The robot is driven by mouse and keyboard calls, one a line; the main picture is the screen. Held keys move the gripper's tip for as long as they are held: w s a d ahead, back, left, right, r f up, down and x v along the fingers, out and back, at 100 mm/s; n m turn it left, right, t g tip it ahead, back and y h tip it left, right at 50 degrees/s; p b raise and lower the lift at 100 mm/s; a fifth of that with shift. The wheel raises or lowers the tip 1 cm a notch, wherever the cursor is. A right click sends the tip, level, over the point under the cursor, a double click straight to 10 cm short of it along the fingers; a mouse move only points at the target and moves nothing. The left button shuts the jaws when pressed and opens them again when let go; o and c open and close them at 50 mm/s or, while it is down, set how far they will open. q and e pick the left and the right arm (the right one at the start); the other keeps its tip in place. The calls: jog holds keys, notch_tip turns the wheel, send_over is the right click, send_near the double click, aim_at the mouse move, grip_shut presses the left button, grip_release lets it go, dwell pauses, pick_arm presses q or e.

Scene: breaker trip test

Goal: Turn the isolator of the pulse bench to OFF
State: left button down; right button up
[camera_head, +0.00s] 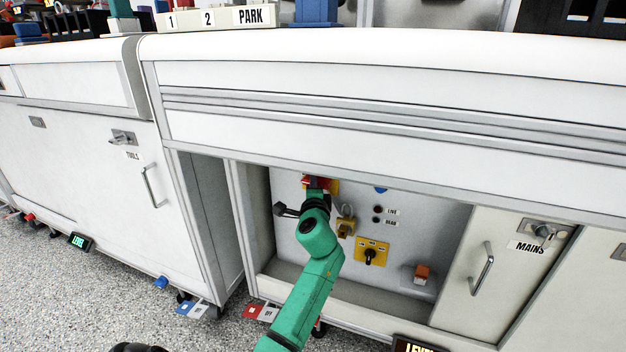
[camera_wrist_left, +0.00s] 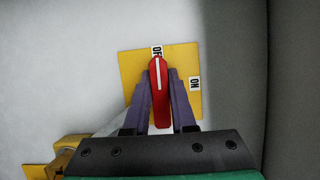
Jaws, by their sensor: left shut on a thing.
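The isolator is a red handle (camera_wrist_left: 159,75) with a white line, on a yellow plate (camera_wrist_left: 132,75) marked OFF at the top and ON at the right in the left wrist view. The handle's white line points up at the OFF label. My left gripper (camera_wrist_left: 160,88) has its purple fingers on both sides of the handle and is shut on it. In the head view the yellow plate (camera_head: 333,187) is at the upper left of the recessed panel, partly hidden by my left gripper (camera_head: 314,189). My right gripper is not in view.
Beside my arm are a yellow padlock-like piece (camera_head: 345,226), a yellow plate with a black knob (camera_head: 370,255) and an orange switch (camera_head: 421,273). The bench edge overhangs the panel. A MAINS door (camera_head: 485,270) closes the right side and a TOOLS cabinet (camera_head: 80,180) stands left.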

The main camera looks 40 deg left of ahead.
pick_arm(q)
jog(key=shift+f, duration=0.15)
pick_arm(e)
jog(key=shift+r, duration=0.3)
pick_arm(q)
jog(key=shift+n, duration=0.3)
jog(key=c, duration=0.7)
grip_release()
jog(key=shift+c, duration=0.2)
jog(key=shift+s+d, duration=0.2)
jog(key=p+v, duration=0.2)
jog(key=v, duration=1.2)
jog(key=shift+r+p, duration=0.25)
jog(key=shift+p, duration=0.1)
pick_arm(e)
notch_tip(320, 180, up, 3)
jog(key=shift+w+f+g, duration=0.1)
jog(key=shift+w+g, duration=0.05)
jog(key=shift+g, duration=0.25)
